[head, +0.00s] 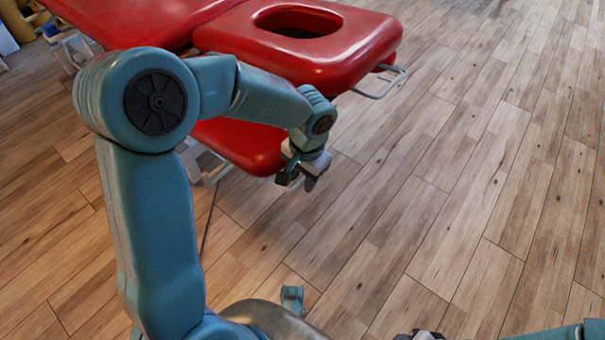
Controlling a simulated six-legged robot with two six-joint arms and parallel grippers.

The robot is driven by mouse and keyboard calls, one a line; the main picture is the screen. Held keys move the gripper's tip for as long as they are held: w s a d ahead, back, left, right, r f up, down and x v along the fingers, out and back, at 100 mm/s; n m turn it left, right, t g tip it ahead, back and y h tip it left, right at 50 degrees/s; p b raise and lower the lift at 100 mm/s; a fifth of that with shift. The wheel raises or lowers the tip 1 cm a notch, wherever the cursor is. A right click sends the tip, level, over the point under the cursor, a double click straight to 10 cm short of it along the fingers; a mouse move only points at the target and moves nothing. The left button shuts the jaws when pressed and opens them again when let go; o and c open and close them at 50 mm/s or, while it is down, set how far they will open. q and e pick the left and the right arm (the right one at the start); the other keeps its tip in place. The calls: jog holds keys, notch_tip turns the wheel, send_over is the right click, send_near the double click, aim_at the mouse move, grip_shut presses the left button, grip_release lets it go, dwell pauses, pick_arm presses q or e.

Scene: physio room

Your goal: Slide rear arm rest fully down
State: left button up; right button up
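A red padded treatment table has a headrest (350,45) with an oval face hole. A lower red pad (240,143), which looks like an arm rest, hangs beneath it, partly hidden behind my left arm. My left gripper (298,181) is at the right end of this pad, its dark fingers apart and pointing down. Nothing shows between the fingers. I cannot tell whether it touches the pad. My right gripper (420,336) shows only as a dark piece at the bottom edge, so its state is unclear.
A metal bar (386,84) sticks out at the headrest's right side. The main table top (135,20) extends to the upper left. The wood plank floor (470,170) is clear on the right. Yellow and white items stand at the far upper left.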

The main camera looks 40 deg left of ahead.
pick_arm(q)
jog(key=shift+r, duration=0.2)
notch_tip(320, 180, up, 16)
jog(key=d+p, duration=0.1)
jog(key=p, duration=0.5)
jog(key=shift+d+p, duration=0.15)
jog(key=shift+p, duration=0.25)
jog(key=shift+s, duration=0.1)
jog(key=s+d+f+h, duration=0.2)
jog(key=d+f, duration=0.3)
jog(key=f, duration=0.5)
jog(key=s+d+f+h, duration=0.2)
jog(key=d+f, duration=0.2)
jog(key=f, duration=0.7)
jog(key=s+d+f+n+h, duration=0.1)
jog(key=s+d+f+n, duration=0.25)
jog(key=s+f, duration=0.75)
notch_tip(320, 180, up, 26)
jog(key=p, duration=2.5)
jog(key=shift+w+f, duration=0.25)
